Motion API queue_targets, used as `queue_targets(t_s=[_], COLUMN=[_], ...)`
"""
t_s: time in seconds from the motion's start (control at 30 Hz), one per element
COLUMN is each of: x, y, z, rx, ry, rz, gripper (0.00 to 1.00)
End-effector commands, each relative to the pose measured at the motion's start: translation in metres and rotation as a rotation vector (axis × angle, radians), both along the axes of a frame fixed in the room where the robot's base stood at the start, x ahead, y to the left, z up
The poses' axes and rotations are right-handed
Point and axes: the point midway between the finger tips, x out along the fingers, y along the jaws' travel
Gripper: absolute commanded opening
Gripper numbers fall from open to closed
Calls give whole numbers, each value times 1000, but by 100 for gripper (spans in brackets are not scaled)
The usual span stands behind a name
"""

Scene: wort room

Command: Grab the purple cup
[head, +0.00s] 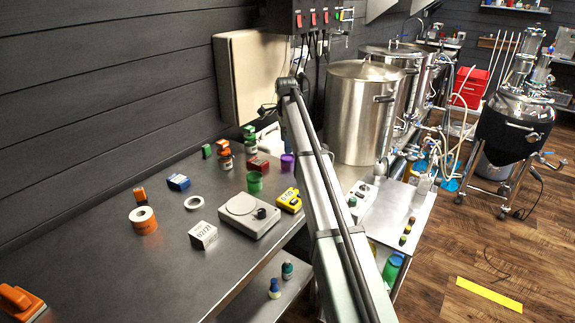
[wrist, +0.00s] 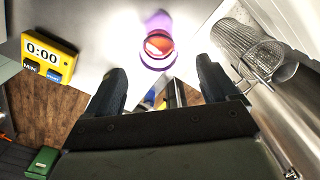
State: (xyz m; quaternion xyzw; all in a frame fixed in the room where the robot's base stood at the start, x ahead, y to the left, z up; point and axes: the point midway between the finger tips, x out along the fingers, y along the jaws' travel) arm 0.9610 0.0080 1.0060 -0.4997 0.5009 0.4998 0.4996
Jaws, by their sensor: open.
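The purple cup (head: 288,162) stands on the steel counter in the head view, right of a green cup and left of my arm. In the wrist view the purple cup (wrist: 158,47) is at the top centre, with a purple rim and an orange-red glow inside. My gripper (wrist: 160,66) is open, with one dark finger to each side below the cup. The cup lies just beyond the fingertips, roughly centred between them, and nothing is held. The gripper does not show clearly in the head view.
A green cup (head: 254,182), a yellow timer (head: 289,200) and a scale (head: 248,215) stand near the cup. A large steel pot (head: 358,115) is to the right. In the wrist view a metal mesh cylinder (wrist: 250,45) lies right of the gripper. The counter's front left is mostly clear.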

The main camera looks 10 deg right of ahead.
Motion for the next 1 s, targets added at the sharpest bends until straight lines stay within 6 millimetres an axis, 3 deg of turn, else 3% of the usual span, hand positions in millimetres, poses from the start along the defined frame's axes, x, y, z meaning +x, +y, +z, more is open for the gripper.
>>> queue_targets(t_s=[0.2, 0.47, 0.8, 1.0], x=[-1, -1, -4, -3], y=[0, -1, -4, -4], z=[-34, -48, -88, -93], rx=[1, 1, 1, 1], ry=[0, -1, 0, -2], rz=[1, 1, 1, 1], gripper=[87, 87, 87, 87])
